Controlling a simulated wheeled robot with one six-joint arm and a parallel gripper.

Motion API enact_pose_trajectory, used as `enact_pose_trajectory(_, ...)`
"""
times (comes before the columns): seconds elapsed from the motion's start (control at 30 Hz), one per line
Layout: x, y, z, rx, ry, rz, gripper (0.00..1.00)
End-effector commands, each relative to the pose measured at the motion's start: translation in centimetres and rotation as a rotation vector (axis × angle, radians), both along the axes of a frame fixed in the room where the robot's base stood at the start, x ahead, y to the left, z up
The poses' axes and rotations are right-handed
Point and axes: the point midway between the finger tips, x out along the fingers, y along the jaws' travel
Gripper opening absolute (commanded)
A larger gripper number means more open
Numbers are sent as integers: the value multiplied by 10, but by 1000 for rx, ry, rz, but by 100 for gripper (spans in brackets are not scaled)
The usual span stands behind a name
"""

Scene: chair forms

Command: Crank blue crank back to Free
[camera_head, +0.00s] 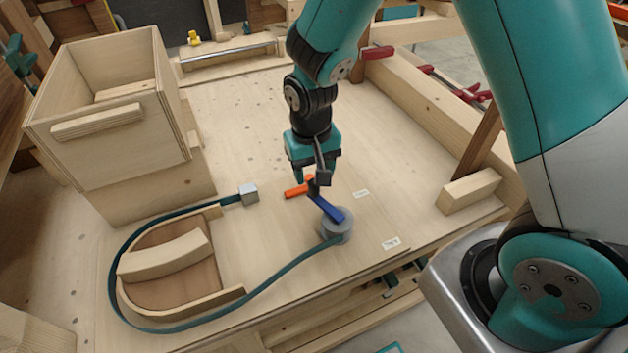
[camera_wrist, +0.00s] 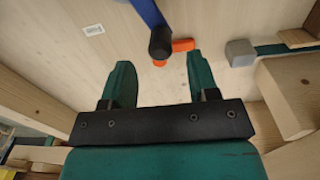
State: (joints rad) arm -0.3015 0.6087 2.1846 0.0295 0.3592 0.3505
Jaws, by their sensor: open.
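The blue crank (camera_head: 327,209) runs from a grey round hub (camera_head: 338,230) up-left to a dark upright knob at its outer end. In the wrist view the crank's blue arm (camera_wrist: 147,12) and black knob (camera_wrist: 160,42) show. My gripper (camera_head: 311,180) is over the knob end; in the wrist view its two green fingers (camera_wrist: 160,62) are spread and empty, with the knob centred just beyond their tips. An orange piece (camera_head: 296,191) lies beside the knob. Two small white labels, one farther back (camera_head: 361,194) and one nearer (camera_head: 391,243), are too small to read surely.
A green strap (camera_head: 285,272) runs from the hub around a curved wooden form (camera_head: 165,254) to a grey block (camera_head: 249,194). A wooden box (camera_head: 110,130) stands at the left. A wooden rail (camera_head: 430,120) bounds the right side. The board behind my gripper is clear.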

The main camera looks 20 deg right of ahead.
Motion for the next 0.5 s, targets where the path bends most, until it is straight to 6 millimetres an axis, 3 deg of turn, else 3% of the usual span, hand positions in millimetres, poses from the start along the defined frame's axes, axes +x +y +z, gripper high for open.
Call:
enact_pose_trajectory(0.2, 0, -1, -36, -1, 3, 0, 54)
enact_pose_trajectory(0.5, 0, -2, -54, 1, 0, 0, 54)
